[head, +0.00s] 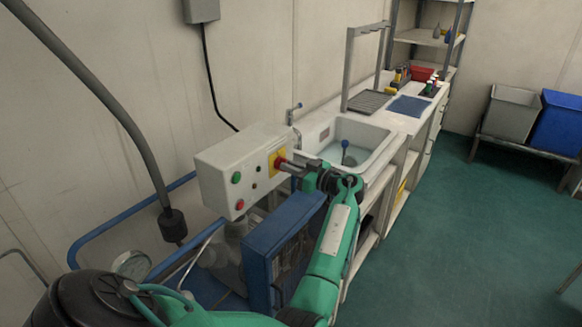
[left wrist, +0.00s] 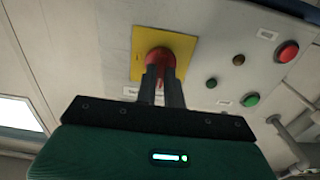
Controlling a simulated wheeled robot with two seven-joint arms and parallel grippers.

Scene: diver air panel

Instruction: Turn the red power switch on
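The red power switch (left wrist: 158,58) is a round red knob on a yellow square plate (left wrist: 181,48). My left gripper (head: 286,164) reaches the switch from the right. In the left wrist view its two dark fingers (left wrist: 162,82) stand close together, one on each side of the knob's red grip, and appear closed on it. The fingertips hide part of the knob. My right gripper is not in view.
The white control box (head: 222,166) also carries green and red buttons (head: 237,178). A blue frame cabinet (head: 290,225) stands below it, close to my arm. A sink (head: 345,140) and counter lie behind.

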